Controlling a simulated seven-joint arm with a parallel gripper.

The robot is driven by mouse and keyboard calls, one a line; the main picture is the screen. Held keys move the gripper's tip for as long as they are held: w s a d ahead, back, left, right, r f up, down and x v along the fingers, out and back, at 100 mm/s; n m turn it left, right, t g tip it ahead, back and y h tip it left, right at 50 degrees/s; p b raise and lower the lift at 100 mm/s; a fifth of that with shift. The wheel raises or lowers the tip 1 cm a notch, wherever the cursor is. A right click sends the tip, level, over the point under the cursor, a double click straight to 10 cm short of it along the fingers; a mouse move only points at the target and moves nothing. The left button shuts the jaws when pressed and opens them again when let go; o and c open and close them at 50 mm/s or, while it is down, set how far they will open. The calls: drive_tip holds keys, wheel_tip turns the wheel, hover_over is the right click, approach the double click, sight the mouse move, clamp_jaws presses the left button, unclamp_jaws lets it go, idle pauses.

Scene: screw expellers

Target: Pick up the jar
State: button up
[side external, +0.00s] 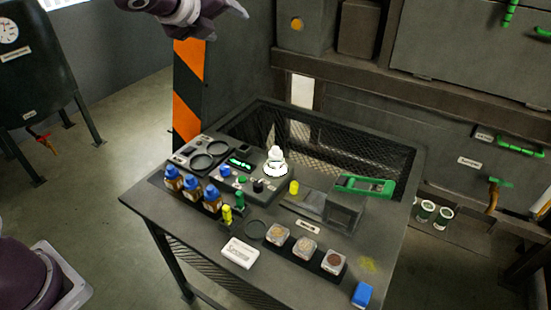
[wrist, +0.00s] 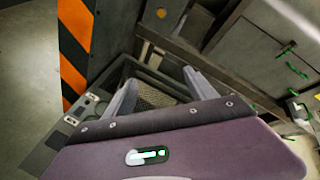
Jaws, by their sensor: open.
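No single thing is clearly marked as the jar. On the table, three small amber bottles with blue caps (side external: 192,187) stand at the left. Three small clear square containers (side external: 304,248) with brownish contents sit in a dark holder at the front. A white rounded object (side external: 276,162) stands near the middle. My gripper (side external: 229,22) is at the top of the side view, high above and behind the table, apart from everything. In the wrist view my gripper (wrist: 161,80) has its two fingers spread with nothing between them. The bottles and containers cannot be made out there.
The table (side external: 185,244) also holds a control panel (side external: 200,154), a white labelled block (side external: 239,253), a green-handled device (side external: 364,186) and a blue block (side external: 362,294). A mesh-lined opening (side external: 320,142) lies at its back. An orange-and-black striped post (side external: 187,95) stands behind.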

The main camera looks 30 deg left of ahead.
sight(270, 158)
drive_tip(key=w+d+f+m+h, duration=0.2)
drive_tip(key=w+d+f+m, duration=0.2)
drive_tip(key=w+d+m, duration=0.45)
drive_tip(key=shift+m+t, duration=0.35)
drive_tip(key=shift+t, duration=0.15)
drive_tip(key=s+f, duration=0.1)
drive_tip(key=f, duration=1)
drive_tip(key=s+a+f, duration=0.1)
drive_tip(key=f, duration=1)
drive_tip(key=s+a+f, duration=0.1)
drive_tip(key=f, duration=1)
drive_tip(key=shift+f, duration=0.35)
drive_tip(key=x, duration=0.7)
drive_tip(key=shift+d+f, duration=0.3)
drive_tip(key=shift+f, duration=0.05)
drive_tip(key=shift+c, duration=0.4)
clamp_jaws()
